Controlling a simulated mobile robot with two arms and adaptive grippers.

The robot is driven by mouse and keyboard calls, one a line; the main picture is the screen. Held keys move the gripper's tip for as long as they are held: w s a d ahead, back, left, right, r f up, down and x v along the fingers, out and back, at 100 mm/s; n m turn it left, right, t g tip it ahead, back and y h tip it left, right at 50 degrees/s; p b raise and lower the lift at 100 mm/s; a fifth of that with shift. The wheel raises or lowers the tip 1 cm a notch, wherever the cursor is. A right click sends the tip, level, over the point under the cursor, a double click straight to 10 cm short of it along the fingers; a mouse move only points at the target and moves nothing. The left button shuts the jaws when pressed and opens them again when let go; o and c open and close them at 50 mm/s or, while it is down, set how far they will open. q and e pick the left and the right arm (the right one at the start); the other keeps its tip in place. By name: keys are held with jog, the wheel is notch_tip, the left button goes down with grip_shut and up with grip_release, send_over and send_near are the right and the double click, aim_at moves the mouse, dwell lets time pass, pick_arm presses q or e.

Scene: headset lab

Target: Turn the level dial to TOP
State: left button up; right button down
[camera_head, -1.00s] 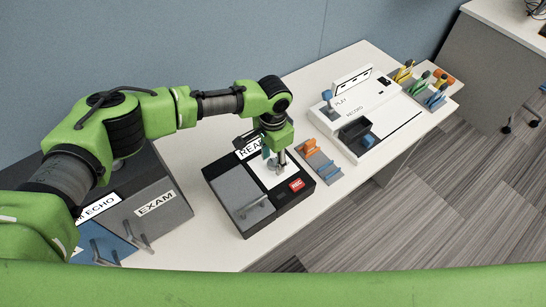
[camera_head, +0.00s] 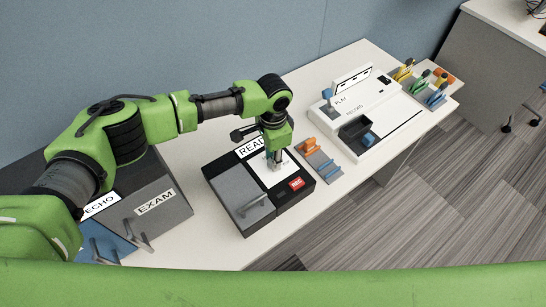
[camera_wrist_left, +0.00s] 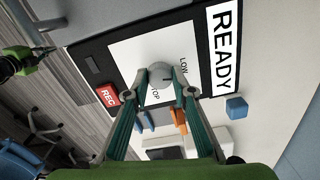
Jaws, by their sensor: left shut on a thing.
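The level dial (camera_wrist_left: 160,74) is a round grey knob on a white plate (camera_wrist_left: 125,52) with LOW and TOP printed beside it. My left gripper (camera_head: 275,166) points down at the plate of the black box (camera_head: 228,200). In the left wrist view, the left gripper (camera_wrist_left: 167,92) has its fingertips on both sides of the dial and is shut on it. I cannot tell which label the dial's mark points at. In the head view the gripper hides the dial.
The box carries a READY sign, a red REC button (camera_head: 296,184) and a grey panel with a handle. A grey tray (camera_head: 327,172) with orange and blue pieces stands to its right, then a white PLAY/RECORD unit (camera_head: 400,108). A grey EXAM box (camera_head: 165,190) stands left.

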pick_arm(q)
jog(key=m, duration=1.1)
jog(key=shift+b, duration=0.4)
jog(key=m, duration=0.5)
jog(key=shift+b, duration=0.3)
jog(key=m, duration=0.5)
jog(key=shift+b, duration=0.4)
jog(key=shift+m, duration=0.4)
jog(key=o, duration=1.1)
notch_tip(320, 180, up, 12)
jog(key=shift+r, duration=0.1)
jog(key=shift+d, duration=0.1)
